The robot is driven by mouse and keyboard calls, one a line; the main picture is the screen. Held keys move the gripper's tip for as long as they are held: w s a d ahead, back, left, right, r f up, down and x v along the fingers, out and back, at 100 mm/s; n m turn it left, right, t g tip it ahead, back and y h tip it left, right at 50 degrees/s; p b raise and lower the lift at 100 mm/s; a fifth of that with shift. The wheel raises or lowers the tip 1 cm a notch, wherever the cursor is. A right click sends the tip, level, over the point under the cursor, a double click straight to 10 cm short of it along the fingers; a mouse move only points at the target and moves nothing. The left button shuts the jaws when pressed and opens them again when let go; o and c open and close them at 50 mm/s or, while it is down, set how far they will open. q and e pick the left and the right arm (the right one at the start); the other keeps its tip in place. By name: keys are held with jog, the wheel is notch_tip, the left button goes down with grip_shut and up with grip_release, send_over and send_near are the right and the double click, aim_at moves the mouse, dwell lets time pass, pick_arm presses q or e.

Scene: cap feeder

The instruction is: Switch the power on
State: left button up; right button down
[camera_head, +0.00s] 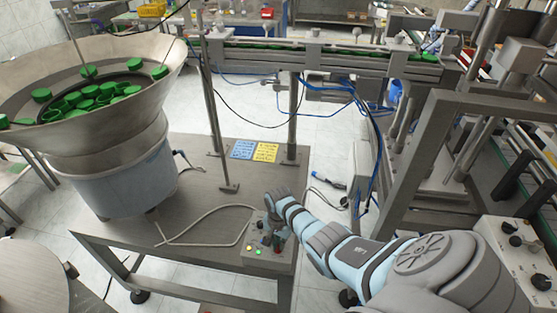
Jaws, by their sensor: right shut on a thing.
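The small grey control box (256,258) sits on the right part of the metal table, below the bowl feeder. Its front shows small lit lamps, green, yellow and red. My right arm comes in from the lower right, and my right gripper (272,234) points down at the top of the box. The gripper is shut on the power switch, which is mostly hidden by the fingers. My left gripper is not in view.
The metal bowl feeder (88,115) with several green caps stands on the table (205,215) at the left. A cap conveyor (330,62) runs across the back. A second control panel (520,255) stands at the right. A grey cable (200,240) lies on the table.

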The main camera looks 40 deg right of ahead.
jog(key=shift+m, duration=1.1)
jog(key=shift+d, duration=0.1)
jog(key=c, duration=1.7)
grip_release()
notch_tip(320, 180, up, 12)
jog(key=shift+r, duration=0.1)
